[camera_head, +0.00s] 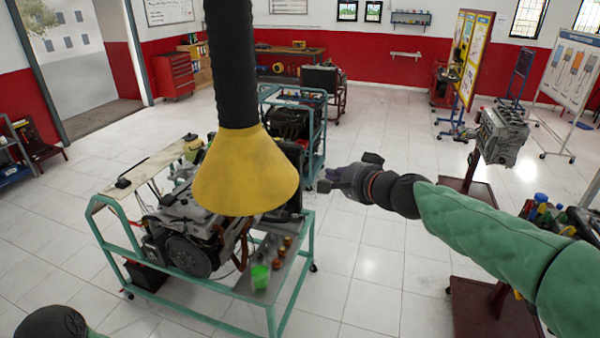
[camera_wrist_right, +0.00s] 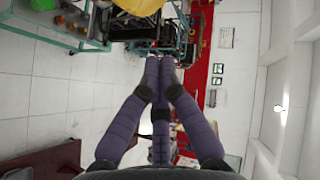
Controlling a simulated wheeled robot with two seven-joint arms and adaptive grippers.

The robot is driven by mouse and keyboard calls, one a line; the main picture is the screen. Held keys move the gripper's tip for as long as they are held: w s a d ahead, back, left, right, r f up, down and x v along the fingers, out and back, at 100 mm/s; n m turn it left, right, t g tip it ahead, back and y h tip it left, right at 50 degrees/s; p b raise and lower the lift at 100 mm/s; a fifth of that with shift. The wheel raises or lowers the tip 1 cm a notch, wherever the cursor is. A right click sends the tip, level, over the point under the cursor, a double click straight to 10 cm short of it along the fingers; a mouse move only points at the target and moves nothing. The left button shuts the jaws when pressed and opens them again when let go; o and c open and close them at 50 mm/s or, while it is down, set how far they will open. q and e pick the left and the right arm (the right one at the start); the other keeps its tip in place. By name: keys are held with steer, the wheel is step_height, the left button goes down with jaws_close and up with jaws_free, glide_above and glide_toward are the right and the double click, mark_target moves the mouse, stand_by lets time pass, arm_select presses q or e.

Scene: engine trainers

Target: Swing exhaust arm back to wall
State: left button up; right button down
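The exhaust arm shows as a black hose (camera_head: 231,65) hanging from above, with a yellow cone-shaped hood (camera_head: 245,175) at its lower end. The hood hangs in front of and above the engine stand, and its edge also shows at the top of the right wrist view (camera_wrist_right: 140,6). My right gripper (camera_head: 346,173) is just right of the hood's lower rim, apart from it in the picture. The red and white wall (camera_head: 385,65) is at the back. My left gripper is out of view.
A green engine stand (camera_head: 310,240) with an engine (camera_head: 185,235) is below the hood. A green cup (camera_head: 260,277) sits on its tray. Another engine (camera_head: 500,135) on a stand is at the right. Floor between the stands is clear.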

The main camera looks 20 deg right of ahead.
steer(key=shift+w, duration=0.1)
glide_toward(291, 171)
steer(key=w+d, duration=0.2)
steer(key=w, duration=0.1)
steer(key=shift+w+a+f+b, duration=0.45)
steer(key=shift+w+a, duration=0.1)
steer(key=shift+a, duration=0.2)
steer(key=shift+w+a+f+b, duration=0.3)
steer(key=shift+w+a+f, duration=0.2)
steer(key=shift+a, duration=0.25)
steer(key=shift+a+r, duration=0.1)
